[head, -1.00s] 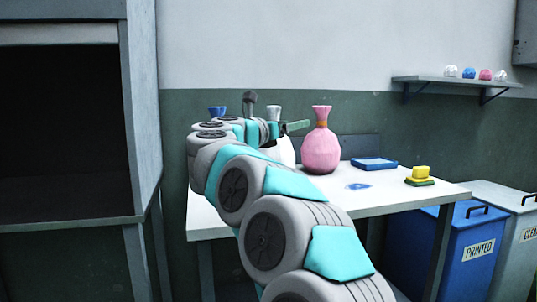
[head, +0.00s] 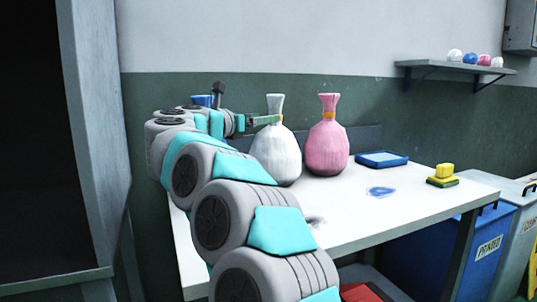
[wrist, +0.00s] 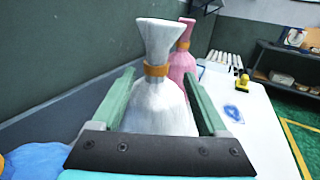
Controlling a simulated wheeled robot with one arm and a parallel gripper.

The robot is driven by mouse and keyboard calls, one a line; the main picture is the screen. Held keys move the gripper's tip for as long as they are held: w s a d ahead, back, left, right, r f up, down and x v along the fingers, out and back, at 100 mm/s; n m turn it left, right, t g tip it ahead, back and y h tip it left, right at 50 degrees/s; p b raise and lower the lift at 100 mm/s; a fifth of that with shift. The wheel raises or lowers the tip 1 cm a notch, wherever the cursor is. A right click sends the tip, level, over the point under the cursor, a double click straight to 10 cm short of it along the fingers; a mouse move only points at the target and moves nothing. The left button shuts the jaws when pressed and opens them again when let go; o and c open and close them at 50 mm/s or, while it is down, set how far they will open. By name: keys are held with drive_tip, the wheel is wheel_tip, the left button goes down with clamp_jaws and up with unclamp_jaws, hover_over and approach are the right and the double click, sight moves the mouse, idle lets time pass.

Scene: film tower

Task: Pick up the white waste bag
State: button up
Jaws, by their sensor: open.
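The white waste bag (head: 277,153) stands upright on the white table (head: 345,214), its neck tied with an orange band. In the wrist view the white bag (wrist: 158,100) is between the two green fingers of my gripper (wrist: 158,95), which is open. The fingers lie on either side of the bag just below its band; I cannot tell whether they touch it. In the head view my gripper (head: 265,120) reaches the bag's neck from the left, with one finger visible.
A pink bag (head: 327,148) stands close to the right of the white one. A blue bag (wrist: 38,160) is at the left. A blue tray (head: 382,159), a blue patch (head: 381,191) and a yellow-green sponge (head: 443,176) lie farther right. Bins stand beside the table.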

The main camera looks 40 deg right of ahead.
drive_tip(key=shift+x, duration=0.95)
drive_tip(key=x, duration=0.1)
drive_tip(key=p+x, duration=0.1)
drive_tip(key=x, duration=0.2)
drive_tip(key=shift+w+d+f+p, duration=0.25)
drive_tip(key=shift+w+d+p, duration=0.05)
drive_tip(key=shift+w, duration=0.1)
clamp_jaws()
idle(0.3)
